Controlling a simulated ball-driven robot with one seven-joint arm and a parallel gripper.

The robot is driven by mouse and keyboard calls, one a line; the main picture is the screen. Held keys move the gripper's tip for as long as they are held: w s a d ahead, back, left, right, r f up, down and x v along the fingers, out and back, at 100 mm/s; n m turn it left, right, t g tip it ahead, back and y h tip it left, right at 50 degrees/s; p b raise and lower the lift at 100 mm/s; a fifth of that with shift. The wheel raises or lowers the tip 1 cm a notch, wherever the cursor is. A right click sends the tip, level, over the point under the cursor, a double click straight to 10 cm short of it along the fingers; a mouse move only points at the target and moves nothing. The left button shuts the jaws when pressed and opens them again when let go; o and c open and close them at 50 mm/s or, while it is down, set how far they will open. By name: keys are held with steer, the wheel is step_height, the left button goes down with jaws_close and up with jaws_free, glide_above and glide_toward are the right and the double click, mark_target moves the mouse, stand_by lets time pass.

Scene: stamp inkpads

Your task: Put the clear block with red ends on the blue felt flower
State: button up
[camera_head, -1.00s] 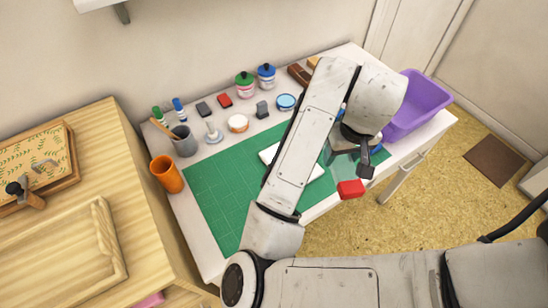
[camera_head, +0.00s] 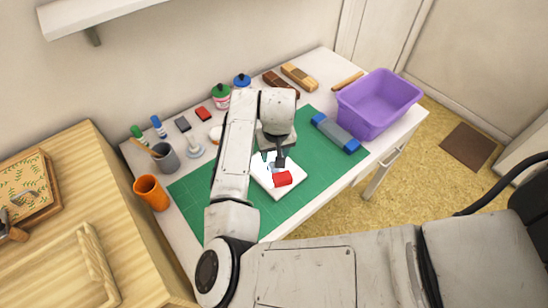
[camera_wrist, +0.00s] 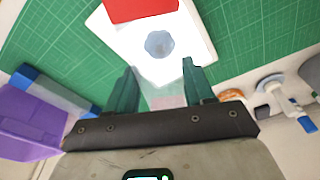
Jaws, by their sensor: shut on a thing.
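My gripper (camera_head: 279,156) is shut on the clear block with red ends and holds it over the white square (camera_head: 291,191) on the green mat. One red end (camera_head: 282,179) shows below my gripper in the head view. In the wrist view that red end (camera_wrist: 140,10) is at the top edge, and the faint clear body runs back between my fingers (camera_wrist: 160,82). The pale blue felt flower (camera_wrist: 159,43) lies on the white square, seen just beyond the fingertips. In the head view my arm and the block mostly hide the flower. I cannot tell the block's height above it.
An orange cup (camera_head: 151,192), a grey cup (camera_head: 166,158), ink bottles (camera_head: 221,97) and small stamps line the left and back. The green mat (camera_head: 315,127) has bare room.

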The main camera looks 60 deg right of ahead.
mark_target(274, 155)
steer(key=shift+f, duration=1.55)
steer(key=shift+f, duration=0.1)
steer(key=o, duration=1.3)
steer(key=shift+c, duration=0.2)
steer(key=r, duration=0.4)
steer(key=s+r, duration=0.1)
steer(key=r, duration=0.3)
steer(key=a+r, duration=0.1)
steer(key=r, duration=0.2)
steer(key=shift+s+r, duration=0.15)
steer(key=shift+r, duration=0.25)
steer(key=s+d+r+n+t+h, duration=0.1)
steer(key=s+d+r+h, duration=0.15)
steer(key=d, duration=0.55)
steer(key=s+a+f+n+y, duration=0.1)
steer(key=s+a+f+n, duration=0.2)
steer(key=s+a+f, duration=0.4)
steer(key=s+a+f+n+g+y, duration=0.1)
steer(key=s+a+f+n+y, duration=0.1)
steer(key=s+a+f, duration=0.5)
steer(key=s+a+n, duration=0.1)
steer(key=s+a, duration=0.1)
steer(key=a, duration=0.4)
steer(key=shift+f, duration=0.2)
